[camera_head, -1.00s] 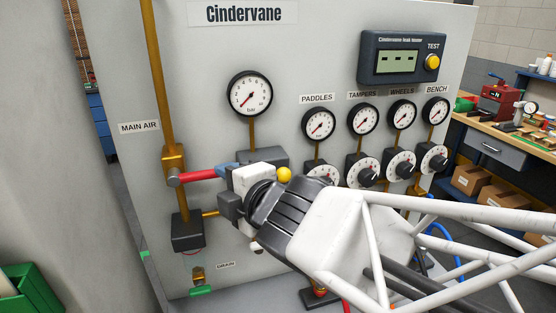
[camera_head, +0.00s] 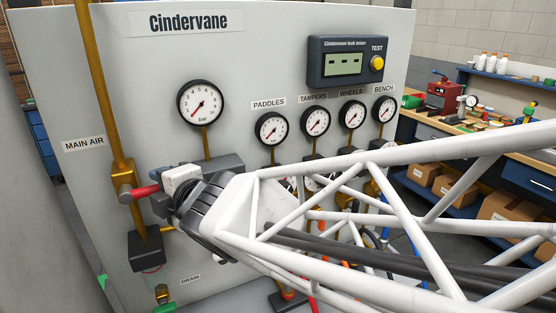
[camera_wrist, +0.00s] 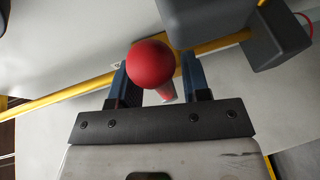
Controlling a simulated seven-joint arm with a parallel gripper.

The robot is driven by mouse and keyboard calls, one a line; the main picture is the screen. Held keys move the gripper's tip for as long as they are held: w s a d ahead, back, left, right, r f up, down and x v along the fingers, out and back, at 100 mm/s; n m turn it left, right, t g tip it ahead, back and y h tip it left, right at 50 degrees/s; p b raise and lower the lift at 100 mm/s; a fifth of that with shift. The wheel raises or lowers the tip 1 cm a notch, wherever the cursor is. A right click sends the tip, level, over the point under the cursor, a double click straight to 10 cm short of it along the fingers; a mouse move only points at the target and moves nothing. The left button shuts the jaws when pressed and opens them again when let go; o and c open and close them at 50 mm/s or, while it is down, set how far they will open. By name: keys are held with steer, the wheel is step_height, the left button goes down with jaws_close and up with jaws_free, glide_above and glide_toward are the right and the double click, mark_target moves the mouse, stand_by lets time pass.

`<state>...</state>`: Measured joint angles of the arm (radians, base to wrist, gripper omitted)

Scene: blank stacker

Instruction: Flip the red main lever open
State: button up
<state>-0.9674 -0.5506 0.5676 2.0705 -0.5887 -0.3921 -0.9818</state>
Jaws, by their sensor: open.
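The red main lever (camera_head: 146,191) sticks out to the right from the brass valve (camera_head: 124,183) on the main air pipe, roughly level. Its outer part is hidden behind my gripper (camera_head: 164,198) in the head view. In the wrist view its round red end (camera_wrist: 150,65) sits between the two open blue-grey fingers (camera_wrist: 155,75), with a bit of red shaft behind it. The fingers stand on either side, apart from each other. I cannot tell whether either finger touches the lever.
The grey panel carries a large gauge (camera_head: 201,103), several smaller gauges, and a leak tester (camera_head: 346,62). A dark block (camera_head: 146,250) sits below the valve. A drain valve (camera_head: 162,293) is lower down. My arm covers the lower right of the panel.

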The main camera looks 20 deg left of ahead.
jaws_close()
steer(key=shift+f+m, duration=0.2)
steer(key=shift+m, duration=0.1)
steer(key=s+a+f+m+t+y, duration=0.1)
steer(key=f+m, duration=0.1)
steer(key=m, duration=0.2)
steer(key=f+m+t+y, duration=0.1)
steer(key=f+m, duration=0.1)
steer(key=m, duration=0.2)
steer(key=s+a+f+m+y, duration=0.1)
steer(key=m+y, duration=0.1)
steer(key=m, duration=0.2)
steer(key=shift+s+a+f+t, duration=0.35)
steer(key=shift+f+t, duration=0.05)
steer(key=m, duration=0.1)
steer(key=s+a+m+t, duration=0.1)
steer(key=m, duration=0.1)
steer(key=m+t, duration=0.1)
steer(key=shift+s+a+f, duration=0.15)
steer(key=shift+f, duration=0.15)
steer(key=shift+s+a+m+t, duration=0.2)
steer(key=shift+m+t, duration=0.25)
steer(key=shift+m, duration=0.3)
steer(key=shift+s+a+m+t, duration=0.15)
steer(key=shift+m+t, duration=0.3)
steer(key=shift+m, duration=0.3)
